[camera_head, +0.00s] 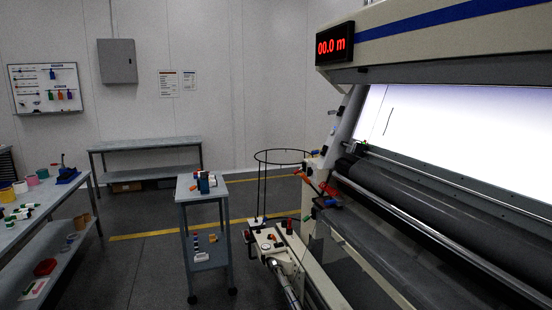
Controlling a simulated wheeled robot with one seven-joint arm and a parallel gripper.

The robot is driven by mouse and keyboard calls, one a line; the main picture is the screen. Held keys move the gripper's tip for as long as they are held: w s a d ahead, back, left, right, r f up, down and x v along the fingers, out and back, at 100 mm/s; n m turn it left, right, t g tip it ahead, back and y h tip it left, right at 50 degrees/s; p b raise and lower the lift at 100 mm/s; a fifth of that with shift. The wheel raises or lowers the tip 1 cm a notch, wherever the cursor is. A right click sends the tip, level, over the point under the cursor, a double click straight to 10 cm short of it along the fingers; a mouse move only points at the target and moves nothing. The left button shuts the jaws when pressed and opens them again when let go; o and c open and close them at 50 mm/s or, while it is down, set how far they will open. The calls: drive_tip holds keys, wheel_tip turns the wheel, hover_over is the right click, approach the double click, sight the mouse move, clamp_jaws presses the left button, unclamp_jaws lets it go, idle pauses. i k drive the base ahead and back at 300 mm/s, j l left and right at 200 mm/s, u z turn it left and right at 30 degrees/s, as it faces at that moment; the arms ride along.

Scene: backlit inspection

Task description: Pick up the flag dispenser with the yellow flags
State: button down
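I cannot pick out the flag dispenser with the yellow flags for certain. A small grey cart (202,194) stands in the middle, with a tight group of small items (205,181) on its top. They show dark, white, red and orange parts, too small to tell apart. No yellow flags can be made out there. A yellow cup-like item (6,195) stands on the left bench (60,204), but it does not look clearly like a dispenser. My gripper is not in view.
The inspection machine (420,205) fills the right side, with a low white part (268,243) near the cart. A grey bench (145,144) stands by the back wall. Floor between left bench and cart is clear.

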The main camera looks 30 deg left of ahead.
sight(212, 183)
drive_tip(key=i+j+u, duration=1.2)
drive_tip(key=i, duration=0.25)
drive_tip(key=i+j+u, duration=0.25)
drive_tip(key=i, duration=0.3)
drive_tip(key=i+u, duration=0.25)
drive_tip(key=i, duration=0.25)
drive_tip(key=i+z, duration=0.2)
drive_tip(key=i, duration=0.25)
drive_tip(key=i+j+z, duration=0.2)
drive_tip(key=i, duration=0.25)
drive_tip(key=i+j+z, duration=0.2)
drive_tip(key=i, duration=0.25)
drive_tip(key=i+j+z, duration=0.2)
drive_tip(key=i, duration=0.25)
